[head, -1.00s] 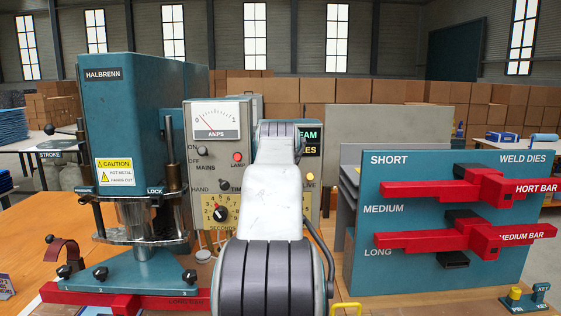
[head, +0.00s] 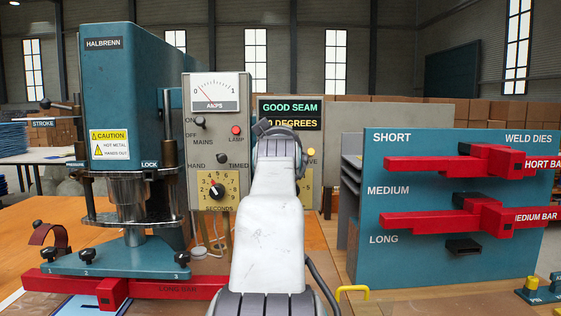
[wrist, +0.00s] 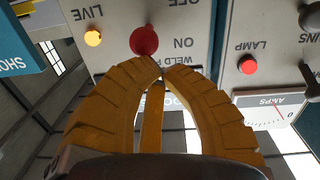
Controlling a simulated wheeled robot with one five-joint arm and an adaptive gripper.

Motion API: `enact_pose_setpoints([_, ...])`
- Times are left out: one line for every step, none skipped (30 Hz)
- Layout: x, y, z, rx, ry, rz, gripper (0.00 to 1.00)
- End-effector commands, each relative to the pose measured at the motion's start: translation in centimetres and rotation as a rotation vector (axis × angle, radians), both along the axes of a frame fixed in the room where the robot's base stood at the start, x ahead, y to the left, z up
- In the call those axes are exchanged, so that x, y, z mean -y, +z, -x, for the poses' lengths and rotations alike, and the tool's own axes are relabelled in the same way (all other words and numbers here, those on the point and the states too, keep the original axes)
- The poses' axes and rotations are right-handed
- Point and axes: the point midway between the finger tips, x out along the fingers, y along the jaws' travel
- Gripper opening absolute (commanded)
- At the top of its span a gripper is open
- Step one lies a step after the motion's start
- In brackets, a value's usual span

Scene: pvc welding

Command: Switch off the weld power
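The weld power switch has a red round knob (wrist: 144,40), seen in the wrist view, which is upside down. It is beside the ON label (wrist: 183,43) and a partly covered WELD P... label. The LIVE lamp (wrist: 93,38) glows yellow-orange; it also shows in the head view (head: 311,152). My gripper (wrist: 162,68) has orange fingers whose tips meet just below the knob in the picture, with nothing seen between them. Whether they touch the knob, I cannot tell. In the head view my arm hides the gripper and the switch.
A grey panel with an amps meter (head: 215,92), a red lamp (head: 236,130) and black switches stands left of my arm. The teal press (head: 110,80) is further left. The weld dies rack (head: 400,262) with red bars stands right. The display (head: 290,107) reads GOOD SEAM.

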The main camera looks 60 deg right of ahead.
Motion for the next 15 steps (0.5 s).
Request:
enact_pose_setpoints([0.0,-1.2,0.0,0.014,0.000,0.022,0.00])
enact_pose_setpoints([-0.1,-1.3,0.0,0.023,0.000,0.037,0.00])
enact_pose_setpoints([-0.1,-1.4,0.0,0.037,0.000,0.057,0.00])
enact_pose_setpoints([-0.1,-1.5,0.1,0.046,0.001,0.072,0.00])
enact_pose_setpoints([-0.1,-1.6,0.1,0.056,0.000,0.087,0.00])
enact_pose_setpoints([-0.1,-1.7,0.1,0.068,0.001,0.106,0.00])
enact_pose_setpoints([-0.2,-1.6,0.1,0.070,0.000,0.108,0.00])
enact_pose_setpoints([-0.2,-1.6,0.1,0.069,0.000,0.107,0.00])
enact_pose_setpoints([-0.2,-1.7,0.1,0.068,0.001,0.106,0.00])
enact_pose_setpoints([-0.2,-1.8,0.1,0.068,0.001,0.106,0.00])
enact_pose_setpoints([-0.2,-1.9,0.1,0.068,0.000,0.105,0.00])
enact_pose_setpoints([-0.2,-2.1,0.2,0.067,0.000,0.105,0.00])
enact_pose_setpoints([-0.2,-2.2,0.2,0.066,0.000,0.104,0.00])
enact_pose_setpoints([-0.2,-2.3,0.2,0.066,0.000,0.104,0.00])
enact_pose_setpoints([-0.2,-2.5,0.2,0.066,0.000,0.104,0.00])
